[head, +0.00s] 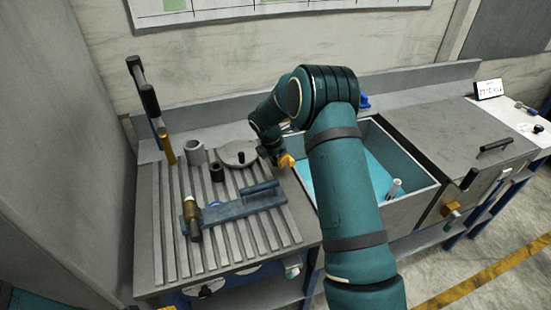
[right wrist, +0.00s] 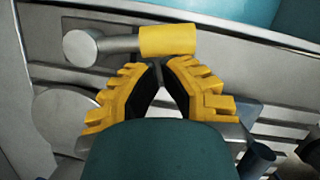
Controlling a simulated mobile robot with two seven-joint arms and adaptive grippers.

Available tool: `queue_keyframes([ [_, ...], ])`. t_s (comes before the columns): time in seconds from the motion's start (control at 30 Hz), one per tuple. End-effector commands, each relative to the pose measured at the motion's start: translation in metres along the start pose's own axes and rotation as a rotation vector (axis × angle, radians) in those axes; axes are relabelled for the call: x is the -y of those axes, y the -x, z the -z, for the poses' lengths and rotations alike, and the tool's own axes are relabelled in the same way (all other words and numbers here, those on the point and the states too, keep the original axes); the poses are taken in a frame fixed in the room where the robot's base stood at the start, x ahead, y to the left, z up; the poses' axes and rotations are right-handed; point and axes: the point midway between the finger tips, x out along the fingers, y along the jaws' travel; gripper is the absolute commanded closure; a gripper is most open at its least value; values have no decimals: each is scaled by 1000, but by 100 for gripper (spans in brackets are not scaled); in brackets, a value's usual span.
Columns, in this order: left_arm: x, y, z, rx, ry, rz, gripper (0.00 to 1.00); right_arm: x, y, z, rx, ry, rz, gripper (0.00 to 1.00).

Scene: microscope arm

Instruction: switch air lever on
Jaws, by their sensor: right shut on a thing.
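The air lever shows in the right wrist view as a yellow cylindrical handle (right wrist: 168,40) on a grey metal stem that ends in a round knob at the left. My right gripper (right wrist: 161,64) has yellow ribbed fingers with dark pads, and their tips come together right at the lower edge of the handle. It is shut on the lever, though the exact contact is hard to see. In the head view the right gripper (head: 286,160) is a small yellow patch by the sink's left edge, with the lever hard to tell apart from it. My left gripper is not in view.
A slatted grey worktop (head: 165,235) at the left holds a blue fixture (head: 235,205), a grey round plate (head: 237,153) and metal cylinders (head: 195,153). Tall dark-handled levers (head: 150,101) stand at the back left. A sink with blue water (head: 378,175) lies behind my right arm.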

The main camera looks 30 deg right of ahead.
Motion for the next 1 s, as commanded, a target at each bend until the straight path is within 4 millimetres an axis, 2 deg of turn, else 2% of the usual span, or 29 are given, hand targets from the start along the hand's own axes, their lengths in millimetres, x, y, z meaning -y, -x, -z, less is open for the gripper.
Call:
queue_keyframes([
  [0.47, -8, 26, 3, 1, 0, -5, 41, 12, -8, -34, -1, 428, -131, 100],
  [1.0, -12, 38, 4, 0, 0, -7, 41, 10, -15, -50, 1, 423, -129, 100],
])
